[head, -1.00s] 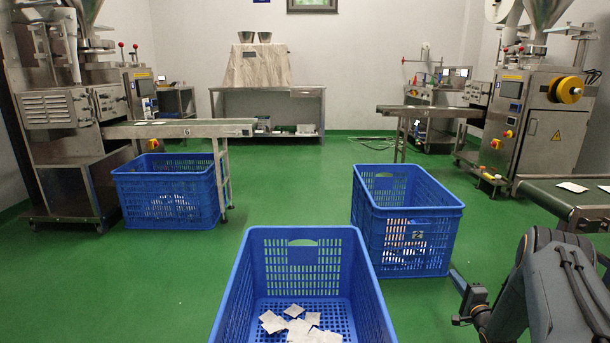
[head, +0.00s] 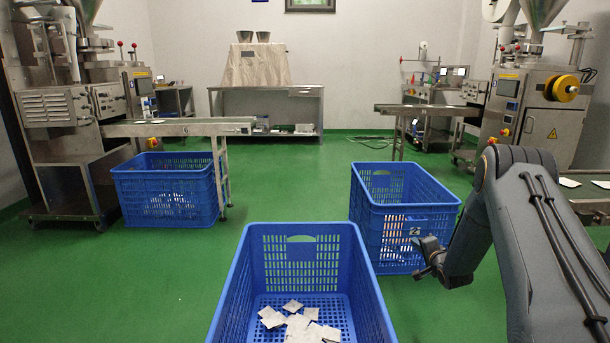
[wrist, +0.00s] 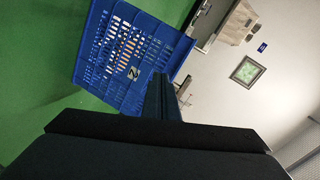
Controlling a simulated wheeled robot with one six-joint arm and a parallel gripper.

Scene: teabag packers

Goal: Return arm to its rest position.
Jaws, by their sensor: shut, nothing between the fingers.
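My gripper (wrist: 160,80) shows in the wrist view as a narrow dark pair of fingers, closed together with nothing between them. Beyond the fingers is a blue crate (wrist: 130,60), seen tilted. In the head view my arm comes in from the right edge, bent at a high elbow. Its dark end, with my gripper (head: 424,258), hangs low in front of the right blue crate (head: 408,232). Exact finger detail is too small to tell there.
A near blue crate (head: 250,285) holds several white teabags (head: 297,320). Another blue crate (head: 168,190) stands under the left conveyor (head: 178,128). Packing machines stand left and right (head: 530,112). A right conveyor belt (head: 598,190) is partly behind my arm. Green floor (head: 290,180) is open between.

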